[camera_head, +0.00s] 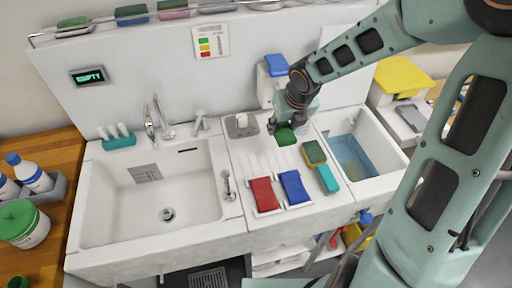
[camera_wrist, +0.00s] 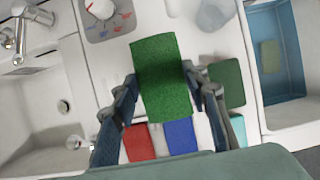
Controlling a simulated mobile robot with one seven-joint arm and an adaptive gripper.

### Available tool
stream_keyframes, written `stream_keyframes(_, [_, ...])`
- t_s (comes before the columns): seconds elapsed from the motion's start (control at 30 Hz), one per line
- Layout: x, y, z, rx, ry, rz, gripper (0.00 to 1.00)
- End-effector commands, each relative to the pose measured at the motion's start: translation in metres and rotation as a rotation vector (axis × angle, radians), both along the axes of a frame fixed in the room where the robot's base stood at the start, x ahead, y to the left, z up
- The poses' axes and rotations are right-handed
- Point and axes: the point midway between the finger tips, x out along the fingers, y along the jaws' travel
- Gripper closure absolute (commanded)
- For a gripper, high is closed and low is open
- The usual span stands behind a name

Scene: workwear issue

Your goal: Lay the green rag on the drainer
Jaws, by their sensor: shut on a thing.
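My gripper (camera_head: 284,126) is shut on the green rag (camera_head: 286,137) above the back part of the ribbed white drainer (camera_head: 257,162). In the wrist view the green rag (camera_wrist: 160,78) spans the gap between my gripper's fingers (camera_wrist: 160,95), its ends sticking out beyond them. A red rag (camera_head: 263,194) and a blue rag (camera_head: 294,187) lie side by side at the drainer's front. They also show below the green rag in the wrist view, red (camera_wrist: 138,142) and blue (camera_wrist: 180,136). Whether the green rag touches the drainer cannot be told.
A green-topped sponge (camera_head: 313,153) and a teal brush-like item (camera_head: 327,179) lie right of the drainer. A water-filled basin (camera_head: 379,172) is further right, an empty sink (camera_head: 130,190) left. The drainer's middle is bare.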

Motion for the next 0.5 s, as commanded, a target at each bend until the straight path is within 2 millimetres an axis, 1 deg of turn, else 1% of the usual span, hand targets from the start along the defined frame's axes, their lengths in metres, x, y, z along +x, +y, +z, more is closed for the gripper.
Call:
stream_keyframes(0.03, [0.000,0.008,-0.003,0.000,0.000,0.005,0.87])
stream_keyframes(0.27, [0.001,0.034,-0.014,0.000,0.000,0.006,0.87])
stream_keyframes(0.47, [0.002,0.052,-0.038,0.000,0.000,0.004,0.87])
stream_keyframes(0.5, [0.002,0.057,-0.046,0.000,-0.001,0.006,0.87])
